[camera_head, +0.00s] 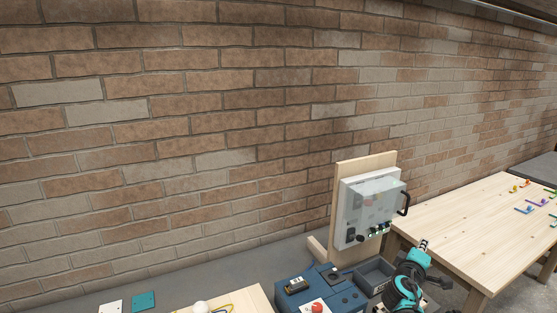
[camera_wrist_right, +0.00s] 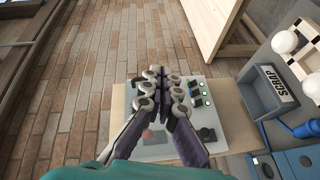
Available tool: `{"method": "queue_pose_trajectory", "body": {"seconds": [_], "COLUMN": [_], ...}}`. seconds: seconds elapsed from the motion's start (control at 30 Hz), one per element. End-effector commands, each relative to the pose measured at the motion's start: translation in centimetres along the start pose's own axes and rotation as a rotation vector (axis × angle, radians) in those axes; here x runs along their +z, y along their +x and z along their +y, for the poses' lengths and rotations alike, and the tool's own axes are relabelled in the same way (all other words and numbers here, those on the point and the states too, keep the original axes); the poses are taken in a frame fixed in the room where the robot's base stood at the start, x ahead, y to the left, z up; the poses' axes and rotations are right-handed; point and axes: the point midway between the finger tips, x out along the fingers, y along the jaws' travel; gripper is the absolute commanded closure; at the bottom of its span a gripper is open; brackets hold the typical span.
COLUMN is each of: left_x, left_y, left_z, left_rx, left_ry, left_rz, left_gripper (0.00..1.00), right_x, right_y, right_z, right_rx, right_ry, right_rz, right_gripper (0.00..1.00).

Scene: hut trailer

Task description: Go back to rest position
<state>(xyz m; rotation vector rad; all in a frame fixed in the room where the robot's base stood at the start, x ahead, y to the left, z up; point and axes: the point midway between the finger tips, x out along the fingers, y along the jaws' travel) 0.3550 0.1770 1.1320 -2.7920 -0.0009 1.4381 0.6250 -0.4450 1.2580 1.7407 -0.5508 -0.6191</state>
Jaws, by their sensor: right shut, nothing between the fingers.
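My right gripper (camera_wrist_right: 165,92) shows in the wrist view with its two dark, knobbly fingers closed together and nothing between them. It is in front of the electrical box (camera_wrist_right: 212,135) with a pale cover, which it partly hides. In the head view, my teal right arm (camera_head: 408,288) is at the lower right, below and right of the same box (camera_head: 366,205). My left gripper does not show in either view.
The box stands on a wooden backboard (camera_head: 337,205) by the brick wall. A grey bin marked SCRAP (camera_wrist_right: 268,100) is close by on the right. A blue case (camera_head: 290,275) and a wooden table (camera_head: 460,225) flank the arm.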

Motion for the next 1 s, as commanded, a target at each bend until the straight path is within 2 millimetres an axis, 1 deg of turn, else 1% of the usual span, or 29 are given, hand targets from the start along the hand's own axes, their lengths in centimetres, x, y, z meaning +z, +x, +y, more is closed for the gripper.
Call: {"method": "queue_pose_trajectory", "body": {"seconds": [0.03, 0.07, 0.1, 0.17, 0.2, 0.27, 0.3, 0.37, 0.4, 0.47, 0.5, 0.6, 0.7, 0.8, 1.0], "left_x": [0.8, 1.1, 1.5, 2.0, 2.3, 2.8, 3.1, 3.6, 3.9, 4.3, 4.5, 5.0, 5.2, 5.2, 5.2], "left_y": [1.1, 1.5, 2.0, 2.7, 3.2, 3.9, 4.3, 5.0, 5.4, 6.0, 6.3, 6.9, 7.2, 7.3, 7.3], "left_z": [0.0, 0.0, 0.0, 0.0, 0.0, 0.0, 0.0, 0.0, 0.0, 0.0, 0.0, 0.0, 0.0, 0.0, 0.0], "left_rx": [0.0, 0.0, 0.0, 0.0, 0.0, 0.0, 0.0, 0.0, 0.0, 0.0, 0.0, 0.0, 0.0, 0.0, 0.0], "left_ry": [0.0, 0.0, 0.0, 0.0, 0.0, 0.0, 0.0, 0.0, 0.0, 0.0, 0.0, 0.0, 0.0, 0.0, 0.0], "left_rz": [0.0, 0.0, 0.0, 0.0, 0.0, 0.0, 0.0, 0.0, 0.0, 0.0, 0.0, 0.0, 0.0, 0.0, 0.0], "left_gripper": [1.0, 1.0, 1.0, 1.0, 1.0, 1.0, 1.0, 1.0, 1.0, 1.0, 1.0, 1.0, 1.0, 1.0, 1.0], "right_x": [0.4, 0.7, 1.0, 1.5, 1.8, 2.3, 2.5, 2.8, 3.0, 3.2, 3.2, 3.3, 3.2, 3.2, 3.2], "right_y": [-2.3, -3.6, -5.5, -8.4, -10.4, -13.6, -15.8, -19.2, -21.5, -24.8, -26.8, -30.9, -33.6, -34.8, -34.9], "right_z": [-1.5, -2.2, -3.4, -5.5, -7.0, -9.6, -11.4, -14.3, -16.2, -18.9, -20.5, -23.5, -25.3, -26.0, -26.0], "right_rx": [-0.048, -0.083, -0.133, -0.214, -0.273, -0.366, -0.43, -0.532, -0.6, -0.7, -0.762, -0.889, -0.972, -1.012, -1.013], "right_ry": [0.077, 0.129, 0.199, 0.299, 0.363, 0.454, 0.511, 0.591, 0.64, 0.704, 0.739, 0.805, 0.844, 0.861, 0.862], "right_rz": [-0.01, -0.021, -0.036, -0.058, -0.073, -0.096, -0.112, -0.133, -0.148, -0.169, -0.181, -0.205, -0.22, -0.227, -0.227], "right_gripper": [1.0, 1.0, 1.0, 1.0, 1.0, 1.0, 1.0, 1.0, 1.0, 1.0, 1.0, 1.0, 1.0, 1.0, 1.0]}}
